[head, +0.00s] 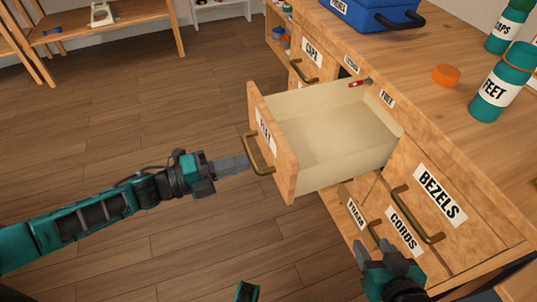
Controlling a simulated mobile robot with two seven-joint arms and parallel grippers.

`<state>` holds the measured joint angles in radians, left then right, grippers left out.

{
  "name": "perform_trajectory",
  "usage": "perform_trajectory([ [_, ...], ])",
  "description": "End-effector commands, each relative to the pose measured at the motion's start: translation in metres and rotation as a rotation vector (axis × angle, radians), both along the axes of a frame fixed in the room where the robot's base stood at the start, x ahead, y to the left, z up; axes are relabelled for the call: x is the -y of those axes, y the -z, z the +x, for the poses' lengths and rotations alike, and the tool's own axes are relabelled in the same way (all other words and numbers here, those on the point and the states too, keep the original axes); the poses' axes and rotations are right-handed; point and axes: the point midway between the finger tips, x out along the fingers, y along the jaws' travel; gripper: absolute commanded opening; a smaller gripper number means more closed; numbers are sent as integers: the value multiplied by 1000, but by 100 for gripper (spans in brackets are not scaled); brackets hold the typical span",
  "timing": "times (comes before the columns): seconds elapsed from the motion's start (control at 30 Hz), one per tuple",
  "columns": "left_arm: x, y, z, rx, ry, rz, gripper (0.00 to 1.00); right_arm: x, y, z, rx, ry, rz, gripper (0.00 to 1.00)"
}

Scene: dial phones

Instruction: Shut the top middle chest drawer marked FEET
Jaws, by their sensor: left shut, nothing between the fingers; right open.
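The FEET drawer (340,140) is pulled far out of the wooden chest, and its pale inside looks empty. Its front faces left and bears a partly readable label (264,130) and a curved brass handle (259,157). A small FEET tag (387,98) sits on the chest above the opening. My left gripper (246,161) is shut and empty, its fingertips just left of the handle; I cannot tell if they touch it. My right gripper (376,246) is open and empty, low in front of the CORDS drawer (403,230).
The BEZELS drawer (440,193) and the CAPS drawer (310,56) flank the open one. On the chest top stand a blue toolbox (370,14), an orange cap (446,75) and a teal FEET bottle (500,88). The floor at left is clear.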

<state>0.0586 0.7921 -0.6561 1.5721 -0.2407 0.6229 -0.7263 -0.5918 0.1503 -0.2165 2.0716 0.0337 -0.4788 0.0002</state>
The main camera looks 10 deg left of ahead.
Motion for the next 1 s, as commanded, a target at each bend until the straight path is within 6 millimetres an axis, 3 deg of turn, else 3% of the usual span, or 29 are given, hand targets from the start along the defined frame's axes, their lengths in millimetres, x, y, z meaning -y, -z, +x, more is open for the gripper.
perform_trajectory([
  [0.2, 37, 0, 26, 3, 1, -2, 0, 0, 9, -1, -5, 0, -1, 50],
  [0.4, 56, 0, 39, 0, -1, -1, 0, 0, 10, -1, -7, -2, -1, 50],
  [1.0, 66, 0, 43, -2, -1, -1, 0, -1, 7, 1, -1, -3, 2, 50],
])
